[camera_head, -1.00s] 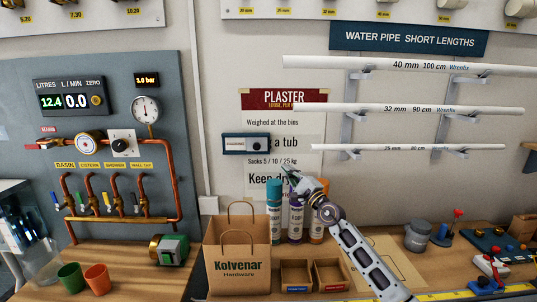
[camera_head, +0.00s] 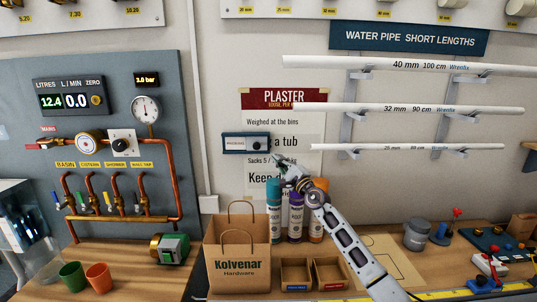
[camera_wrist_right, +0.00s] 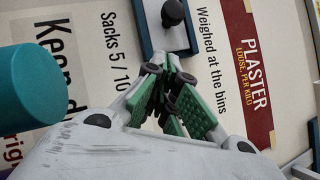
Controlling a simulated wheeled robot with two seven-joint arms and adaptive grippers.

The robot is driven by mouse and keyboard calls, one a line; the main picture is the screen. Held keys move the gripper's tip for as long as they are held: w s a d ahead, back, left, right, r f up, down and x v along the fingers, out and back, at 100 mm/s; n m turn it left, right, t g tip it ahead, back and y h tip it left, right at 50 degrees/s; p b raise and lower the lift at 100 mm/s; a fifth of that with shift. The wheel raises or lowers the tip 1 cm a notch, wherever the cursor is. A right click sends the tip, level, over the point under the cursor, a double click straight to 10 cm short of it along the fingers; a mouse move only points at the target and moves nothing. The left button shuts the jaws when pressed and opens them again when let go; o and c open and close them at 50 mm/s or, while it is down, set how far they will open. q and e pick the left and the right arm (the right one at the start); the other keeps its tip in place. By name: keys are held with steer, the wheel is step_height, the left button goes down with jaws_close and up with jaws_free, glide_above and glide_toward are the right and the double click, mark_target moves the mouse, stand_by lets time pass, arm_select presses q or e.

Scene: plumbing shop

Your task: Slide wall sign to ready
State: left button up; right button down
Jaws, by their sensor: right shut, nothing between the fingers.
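The wall sign (camera_head: 233,143) is a small blue-framed panel with a pale label at its left and a dark round knob (camera_head: 257,143) near its right end. It is fixed to the wall, over the left edge of the plaster poster. My right gripper (camera_head: 279,162) is shut and empty, below and to the right of the knob. Its green-padded fingers (camera_wrist_right: 165,95) are together and appear apart from the knob. My left gripper is not in view.
The plaster poster (camera_head: 283,98) hangs behind my right gripper. Several capped tubes (camera_head: 274,222) stand below it, next to a paper bag (camera_head: 237,262). Pipes on brackets (camera_head: 390,109) stick out at the right. A copper pipe board (camera_head: 110,100) is at the left.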

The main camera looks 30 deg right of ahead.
mark_target(262, 146)
steer(key=shift+x, duration=0.85)
steer(key=shift+w+a+r+p, duration=0.5)
steer(key=shift+a+p, duration=0.15)
steer(key=shift+p, duration=0.1)
steer(key=shift+w+a+r+p, duration=0.35)
steer(key=shift+w+a+p, duration=0.25)
steer(key=shift+a, duration=0.1)
steer(key=shift+f, duration=0.1)
